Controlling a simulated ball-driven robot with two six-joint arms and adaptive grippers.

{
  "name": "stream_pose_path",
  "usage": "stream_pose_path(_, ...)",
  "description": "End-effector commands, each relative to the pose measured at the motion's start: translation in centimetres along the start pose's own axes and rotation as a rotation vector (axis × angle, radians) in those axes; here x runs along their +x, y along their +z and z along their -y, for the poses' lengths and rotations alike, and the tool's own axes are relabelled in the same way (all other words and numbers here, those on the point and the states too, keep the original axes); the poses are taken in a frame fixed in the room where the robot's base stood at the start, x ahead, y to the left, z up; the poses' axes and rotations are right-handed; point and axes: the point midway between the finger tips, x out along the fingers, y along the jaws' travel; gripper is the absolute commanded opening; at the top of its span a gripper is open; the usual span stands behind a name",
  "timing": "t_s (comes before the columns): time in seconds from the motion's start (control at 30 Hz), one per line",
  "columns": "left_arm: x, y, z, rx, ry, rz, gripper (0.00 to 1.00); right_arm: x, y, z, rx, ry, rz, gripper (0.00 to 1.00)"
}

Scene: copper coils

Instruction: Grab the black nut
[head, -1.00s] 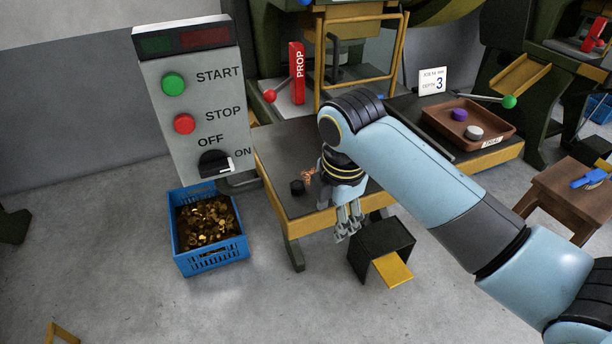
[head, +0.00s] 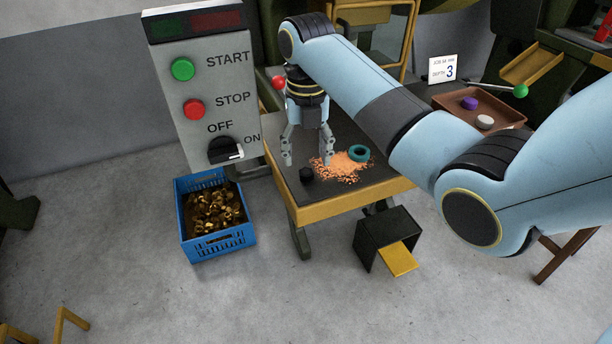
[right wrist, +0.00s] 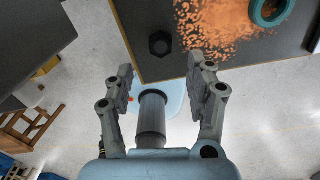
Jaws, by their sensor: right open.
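The black nut (head: 306,174) sits on the dark top of the yellow-edged table (head: 345,200), near its left edge. In the right wrist view the nut (right wrist: 160,43) is a dark hexagonal piece beyond the fingertips, a little left of the middle. My right gripper (head: 308,160) points down above the table, its fingers spread and empty, close behind the nut in the head view. In the right wrist view its two fingers (right wrist: 163,75) stand apart with nothing between their tips. My left gripper is not in view.
Copper shavings (head: 342,167) and a teal ring (head: 359,153) lie right of the nut. A control panel (head: 205,95) stands left, above a blue crate (head: 217,243) of brass parts. A brown tray (head: 490,108) is at the back right. A black box (head: 388,240) stands in front.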

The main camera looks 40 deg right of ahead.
Motion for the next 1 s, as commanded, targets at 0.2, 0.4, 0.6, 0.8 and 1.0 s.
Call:
stream_pose_path(0.2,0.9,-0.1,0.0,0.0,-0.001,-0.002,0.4,2.9,0.7,0.1,0.001,-0.002,-0.002,0.56)
stream_pose_path(0.4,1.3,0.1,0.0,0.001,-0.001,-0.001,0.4,5.2,0.8,0.1,0.001,-0.001,-0.001,0.56)
stream_pose_path(0.6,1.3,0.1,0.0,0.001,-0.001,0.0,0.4,5.3,0.9,0.1,0.001,0.0,0.002,0.56)
stream_pose_path(0.8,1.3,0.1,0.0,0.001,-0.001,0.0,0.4,5.3,0.9,0.1,0.001,0.0,0.001,0.36)
stream_pose_path(1.0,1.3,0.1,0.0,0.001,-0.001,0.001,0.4,5.3,0.9,0.1,0.001,0.0,0.001,0.1)
